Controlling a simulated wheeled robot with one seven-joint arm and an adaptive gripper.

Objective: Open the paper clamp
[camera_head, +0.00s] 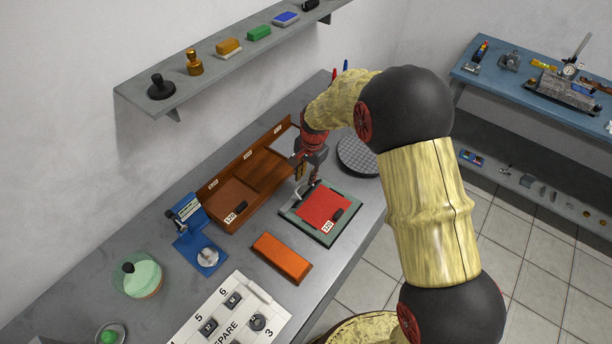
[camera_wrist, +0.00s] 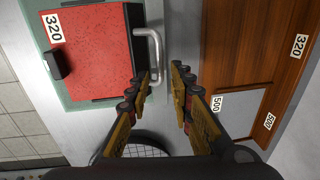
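The paper clamp is a bent grey metal bar (camera_wrist: 155,45) along one edge of a green plate (camera_head: 322,236) that carries a red abrasive sheet (camera_head: 321,208) labelled 320. The red sheet (camera_wrist: 92,62) fills the upper left of the wrist view. My gripper (camera_head: 299,178) points down over the clamp edge of the plate. In the wrist view, its two fingers (camera_wrist: 162,72) are apart, and the bar's end shows between the tips, closer to the left finger. I cannot tell whether a finger touches the bar.
A brown wooden divided tray (camera_head: 222,184) stands left of the plate. A small black block (camera_head: 338,214) lies on the sheet. An orange block (camera_head: 282,258), a blue stand (camera_head: 199,252) and a round dark disc (camera_head: 358,155) are nearby. A wall shelf (camera_head: 215,65) hangs above.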

